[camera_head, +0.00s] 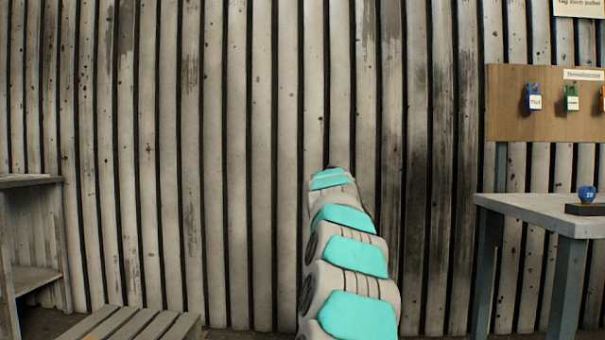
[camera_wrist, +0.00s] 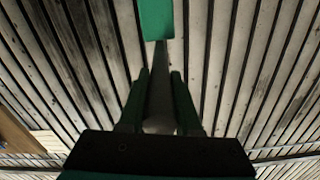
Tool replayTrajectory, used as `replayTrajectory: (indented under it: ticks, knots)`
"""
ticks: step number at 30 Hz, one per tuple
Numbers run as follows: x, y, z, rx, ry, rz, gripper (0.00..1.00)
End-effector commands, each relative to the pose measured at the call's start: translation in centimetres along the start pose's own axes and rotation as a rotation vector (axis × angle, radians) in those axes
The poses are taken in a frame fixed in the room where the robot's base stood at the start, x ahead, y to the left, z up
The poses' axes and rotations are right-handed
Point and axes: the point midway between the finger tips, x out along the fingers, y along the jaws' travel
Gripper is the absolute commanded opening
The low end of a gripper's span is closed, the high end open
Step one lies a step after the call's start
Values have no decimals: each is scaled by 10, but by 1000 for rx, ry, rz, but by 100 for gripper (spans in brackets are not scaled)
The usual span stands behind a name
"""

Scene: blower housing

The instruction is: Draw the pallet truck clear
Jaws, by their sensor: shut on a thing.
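In the wrist view my gripper (camera_wrist: 159,80) has its two dark green fingers on either side of a grey bar (camera_wrist: 158,90) and is shut on it. A green block (camera_wrist: 155,18) sits at the bar's far end, at the top of the picture. The bar may be part of the pallet truck; I cannot tell from this view. No body, wheels or forks of a pallet truck show in either view. In the head view my arm reaches away toward the wall and hides my gripper.
A slatted wooden pallet (camera_head: 130,324) lies low at the left, beside a grey shelf unit (camera_head: 30,181). A grey table (camera_head: 540,217) at the right bears a blue tag (camera_head: 586,194) on a dark base. A tag board (camera_head: 510,121) hangs on the slatted wall (camera_head: 255,150).

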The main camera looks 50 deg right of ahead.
Motion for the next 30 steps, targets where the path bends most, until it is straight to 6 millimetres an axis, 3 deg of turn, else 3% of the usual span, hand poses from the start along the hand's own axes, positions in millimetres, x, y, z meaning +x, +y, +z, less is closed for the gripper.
replayTrajectory:
  ticks: [3, 9, 23, 24, 30]
  knots:
    - [0, 19, -7, 1, -2, 0, 0]
    - [0, 36, -11, 0, 3, -2, 0]
    - [0, 41, -12, -1, 6, -2, 0]
    - [0, 41, -12, -2, 6, -3, 37]
    - [0, 41, -11, -1, 4, -2, 59]
